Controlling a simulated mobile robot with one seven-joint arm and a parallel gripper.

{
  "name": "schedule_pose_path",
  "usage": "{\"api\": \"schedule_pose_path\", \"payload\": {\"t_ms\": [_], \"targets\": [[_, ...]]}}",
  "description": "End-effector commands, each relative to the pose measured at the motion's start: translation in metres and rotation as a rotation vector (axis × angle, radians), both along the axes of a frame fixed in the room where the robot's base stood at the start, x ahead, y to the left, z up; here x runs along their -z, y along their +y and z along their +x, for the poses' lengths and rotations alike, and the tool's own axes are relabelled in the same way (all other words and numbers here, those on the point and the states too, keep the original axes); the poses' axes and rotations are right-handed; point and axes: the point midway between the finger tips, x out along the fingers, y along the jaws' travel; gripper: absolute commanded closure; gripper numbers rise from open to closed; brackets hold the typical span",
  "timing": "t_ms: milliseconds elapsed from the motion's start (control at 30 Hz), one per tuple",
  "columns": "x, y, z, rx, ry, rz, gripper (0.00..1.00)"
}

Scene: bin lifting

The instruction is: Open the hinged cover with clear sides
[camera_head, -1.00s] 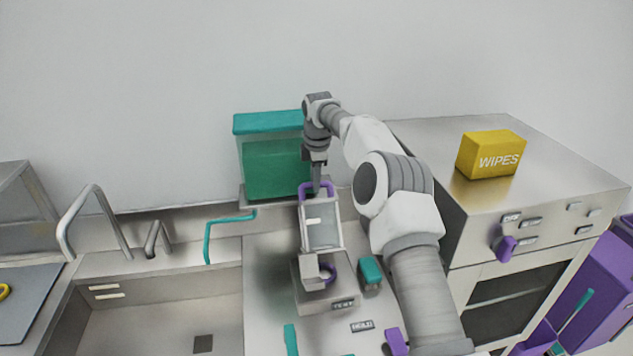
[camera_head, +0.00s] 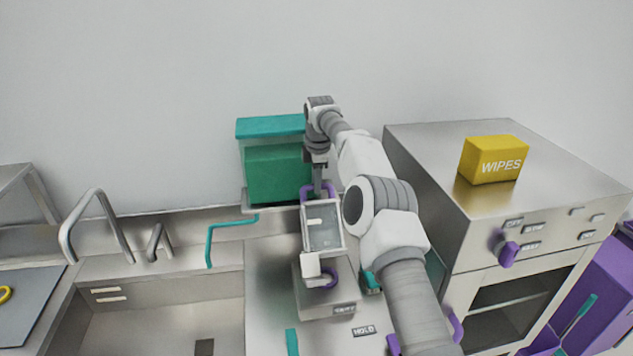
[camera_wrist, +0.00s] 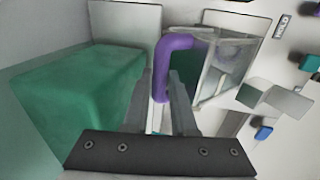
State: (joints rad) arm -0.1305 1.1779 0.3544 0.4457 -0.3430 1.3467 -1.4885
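The clear-sided cover (camera_head: 322,238), a pale frame with see-through panes, reaches up and back from a metal base unit (camera_head: 327,303). It also shows at the upper right of the wrist view (camera_wrist: 222,72). A purple bar handle (camera_wrist: 167,70) sticks out from it; in the head view the handle (camera_head: 306,191) is at the cover's far end, partly hidden. My gripper (camera_wrist: 161,98) has one finger on each side of the handle bar, close against it, and looks shut on it. How far the cover has swung is hard to judge.
A teal bin (camera_head: 274,170) stands close behind and left of my gripper. A metal cabinet (camera_head: 460,235) with a yellow wipes box (camera_head: 494,159) stands at the right. A sink (camera_head: 150,318) and tap (camera_head: 92,215) are at the left. The counter (camera_head: 270,290) has bare room beside the base unit.

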Motion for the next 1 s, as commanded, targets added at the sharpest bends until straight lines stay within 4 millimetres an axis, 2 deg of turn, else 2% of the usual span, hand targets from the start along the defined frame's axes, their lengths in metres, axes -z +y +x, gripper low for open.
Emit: {"api": "schedule_pose_path", "payload": {"t_ms": [33,167,667,1000], "targets": [[-0.001,0.000,0.001,0.000,-0.003,0.001,0.68],[-0.001,0.000,0.000,0.001,-0.003,0.001,0.45],[-0.002,-0.001,-0.003,0.001,-0.004,0.001,0.45],[-0.004,-0.004,-0.021,0.000,-0.003,0.002,0.45]]}}
